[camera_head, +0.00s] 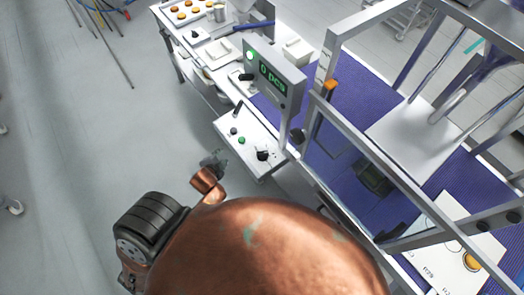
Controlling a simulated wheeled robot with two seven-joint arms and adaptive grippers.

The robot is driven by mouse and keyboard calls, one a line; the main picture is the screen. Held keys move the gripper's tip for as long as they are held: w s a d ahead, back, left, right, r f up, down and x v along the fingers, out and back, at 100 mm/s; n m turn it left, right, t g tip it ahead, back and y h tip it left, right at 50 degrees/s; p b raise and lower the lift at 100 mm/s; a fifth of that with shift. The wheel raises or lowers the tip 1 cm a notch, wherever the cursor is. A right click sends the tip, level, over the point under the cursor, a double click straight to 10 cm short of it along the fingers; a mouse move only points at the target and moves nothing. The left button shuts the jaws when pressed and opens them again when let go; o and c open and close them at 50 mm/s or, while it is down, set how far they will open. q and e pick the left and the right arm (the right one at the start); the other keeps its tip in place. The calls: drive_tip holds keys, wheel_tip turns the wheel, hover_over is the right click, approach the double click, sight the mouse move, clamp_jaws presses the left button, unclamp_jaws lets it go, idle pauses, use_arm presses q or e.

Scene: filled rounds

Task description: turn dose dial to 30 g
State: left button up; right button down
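A white control panel (225,127) sticks out from the machine's side near the middle of the view. A black knob (262,155) on its near right part looks like the dose dial; its scale and setting are too small to read. My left gripper (213,160) is a small dark grey shape beyond the copper arm, left of the panel and apart from the knob. Its fingers are too small to tell open from shut. My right gripper is not in view.
A green button (241,140) and a black lever (238,107) share the panel. A display (272,80) above reads "0 pcs". A grey frame (350,130) stands right over a blue belt (365,90).

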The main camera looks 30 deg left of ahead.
use_arm(q)
drive_tip(key=w+r+m+t, duration=0.3)
drive_tip(key=w+r+m, duration=0.1)
drive_tip(key=r, duration=0.9)
wheel_tip(320, 180, up, 2)
drive_tip(key=m+h, duration=1.3)
drive_tip(key=m, duration=1.6)
hover_over(261, 153)
drive_tip(key=a, duration=0.6)
drive_tip(key=shift+w+a+r+p, duration=0.1)
drive_tip(key=shift+w+r+p, duration=0.05)
drive_tip(key=shift+p, duration=0.25)
drive_tip(key=s+f+m+g, duration=0.2)
drive_tip(key=m, duration=0.1)
drive_tip(key=s+d+m+g+h, duration=0.1)
drive_tip(key=m, duration=0.1)
drive_tip(key=shift+s+f, duration=0.4)
drive_tip(key=shift+d+f+m, duration=0.15)
drive_tip(key=shift+d+m, duration=0.05)
drive_tip(key=shift+m, duration=0.1)
drive_tip(key=p+x, duration=0.2)
drive_tip(key=x, duration=0.5)
drive_tip(key=shift+d, duration=0.1)
drive_tip(key=shift+c, duration=0.5)
